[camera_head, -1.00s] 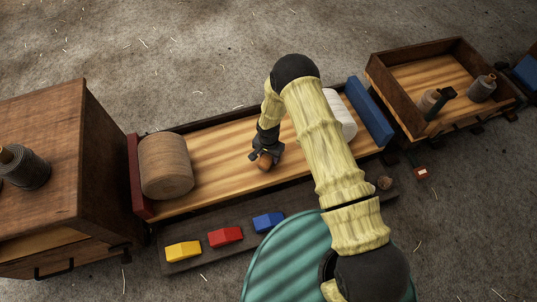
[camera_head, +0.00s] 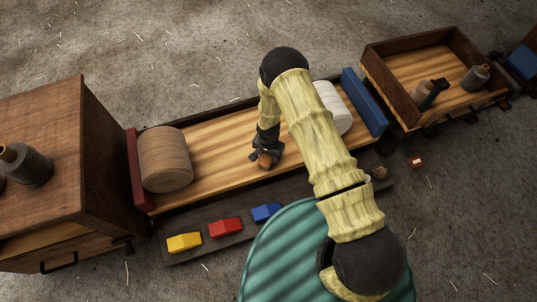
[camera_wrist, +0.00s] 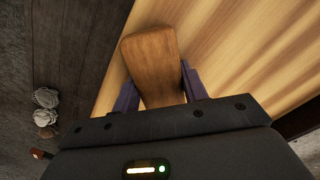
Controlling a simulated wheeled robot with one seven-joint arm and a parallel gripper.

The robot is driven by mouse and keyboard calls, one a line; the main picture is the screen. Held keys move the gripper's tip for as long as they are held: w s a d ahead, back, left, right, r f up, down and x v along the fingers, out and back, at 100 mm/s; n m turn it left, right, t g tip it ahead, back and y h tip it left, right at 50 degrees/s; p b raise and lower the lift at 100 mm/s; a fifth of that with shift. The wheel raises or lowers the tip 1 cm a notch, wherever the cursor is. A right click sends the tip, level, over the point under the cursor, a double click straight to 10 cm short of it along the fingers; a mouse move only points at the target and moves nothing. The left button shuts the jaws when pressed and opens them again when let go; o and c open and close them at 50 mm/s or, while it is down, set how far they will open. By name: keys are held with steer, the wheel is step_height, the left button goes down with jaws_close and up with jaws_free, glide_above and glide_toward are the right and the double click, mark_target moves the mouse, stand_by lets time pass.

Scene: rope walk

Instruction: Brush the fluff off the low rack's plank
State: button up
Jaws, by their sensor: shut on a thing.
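The low rack's plank (camera_head: 215,150) is a long pale board between a dark red end block (camera_head: 140,172) and a blue end block (camera_head: 364,103). My gripper (camera_head: 265,155) is low over its middle, shut on a brown wooden brush (camera_head: 265,160). In the wrist view the brush (camera_wrist: 150,62) sits between the fingers, over the plank near its edge. Its underside is hidden, so I cannot tell if it touches. Greyish fluff balls (camera_wrist: 45,98) lie off the plank, on the dark board below. In the head view a small brownish clump (camera_head: 380,171) shows there. I see no fluff on the bare plank.
Yellow (camera_head: 184,242), red (camera_head: 225,227) and blue (camera_head: 267,213) blocks lie on the dark board in front. A cabinet (camera_head: 45,140) is at left, an open tray (camera_head: 400,60) at right.

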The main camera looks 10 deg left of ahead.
steer(key=shift+w+a+b, duration=0.25)
steer(key=shift+w+b, duration=0.05)
steer(key=shift+w, duration=0.2)
steer(key=shift+w+a+b, duration=0.2)
steer(key=shift+w+b, duration=0.05)
steer(key=shift+w, duration=0.25)
steer(key=shift+w+a+r, duration=0.1)
steer(key=shift+w+a, duration=0.2)
steer(key=shift+w, duration=0.3)
steer(key=shift+w+b, duration=0.1)
steer(key=shift+b, duration=0.2)
steer(key=shift+w+a+f+b, duration=0.25)
steer(key=shift+w+b, duration=0.1)
steer(key=shift+w, duration=0.1)
steer(key=shift+w+a+r+b, duration=0.1)
steer(key=shift+w+a+b, duration=0.2)
steer(key=shift+w, duration=0.25)
steer(key=shift+w+a+b, duration=0.2)
steer(key=shift+w+b, duration=0.2)
steer(key=shift+w, duration=0.1)
steer(key=shift+r+p, duration=2.4)
steer(key=shift+r, duration=0.6)
